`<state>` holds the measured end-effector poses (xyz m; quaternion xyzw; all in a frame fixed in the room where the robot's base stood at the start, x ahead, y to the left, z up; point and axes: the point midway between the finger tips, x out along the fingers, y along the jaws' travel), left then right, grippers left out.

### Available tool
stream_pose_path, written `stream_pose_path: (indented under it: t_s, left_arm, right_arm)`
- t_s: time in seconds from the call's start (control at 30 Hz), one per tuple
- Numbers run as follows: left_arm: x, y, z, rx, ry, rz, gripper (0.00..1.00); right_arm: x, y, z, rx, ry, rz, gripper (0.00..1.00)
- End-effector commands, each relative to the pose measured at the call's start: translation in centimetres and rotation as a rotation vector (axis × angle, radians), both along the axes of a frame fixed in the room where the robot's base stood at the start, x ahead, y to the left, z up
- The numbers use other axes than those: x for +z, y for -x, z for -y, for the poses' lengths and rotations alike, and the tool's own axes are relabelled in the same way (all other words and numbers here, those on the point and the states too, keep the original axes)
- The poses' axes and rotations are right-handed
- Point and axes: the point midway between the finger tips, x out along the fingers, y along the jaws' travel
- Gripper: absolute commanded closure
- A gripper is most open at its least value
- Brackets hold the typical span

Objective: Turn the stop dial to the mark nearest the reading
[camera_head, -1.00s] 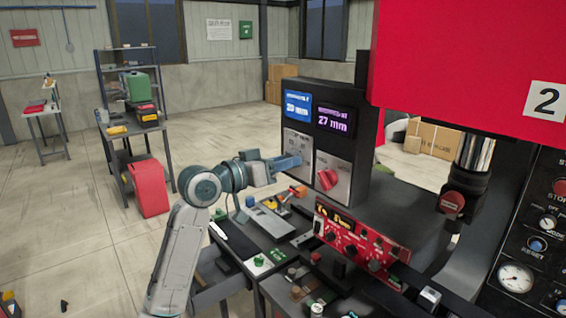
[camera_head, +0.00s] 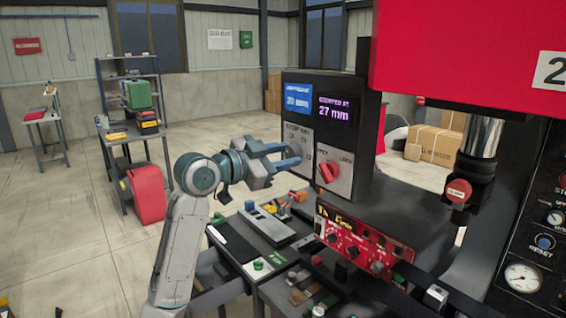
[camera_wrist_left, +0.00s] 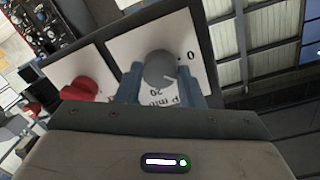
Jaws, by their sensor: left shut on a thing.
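The stop dial is a grey round knob (camera_wrist_left: 160,70) on a white plate in the left wrist view, with "0" and "20" printed around it. My left gripper (camera_wrist_left: 159,84) has its blue fingers on either side of the knob and is shut on it. In the head view the left gripper (camera_head: 289,158) reaches the left panel of the black box (camera_head: 367,130), and its fingers hide the dial. Above, a purple display (camera_head: 335,111) reads 27 mm. The blue display (camera_head: 298,98) beside it is too blurred to read surely. My right gripper is out of view.
A red switch (camera_head: 327,171) sits on the panel to the right of the dial; it also shows in the left wrist view (camera_wrist_left: 80,89). Below is a red control unit (camera_head: 362,244) with knobs. A red press head (camera_head: 470,50) overhangs at the right.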

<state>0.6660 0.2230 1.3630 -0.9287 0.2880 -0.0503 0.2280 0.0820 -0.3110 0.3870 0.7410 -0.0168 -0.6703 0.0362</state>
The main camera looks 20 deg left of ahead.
Motion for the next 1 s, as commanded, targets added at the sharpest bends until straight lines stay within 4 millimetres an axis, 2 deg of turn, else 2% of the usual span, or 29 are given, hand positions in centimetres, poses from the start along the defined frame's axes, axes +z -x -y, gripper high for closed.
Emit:
stream_pose_path:
  t_s: [1.0]
  left_arm:
    - [-0.2, 0.1, 0.2, 0.000, -0.821, 0.503, 0.88]
  right_arm:
    - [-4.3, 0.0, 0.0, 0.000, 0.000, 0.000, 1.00]
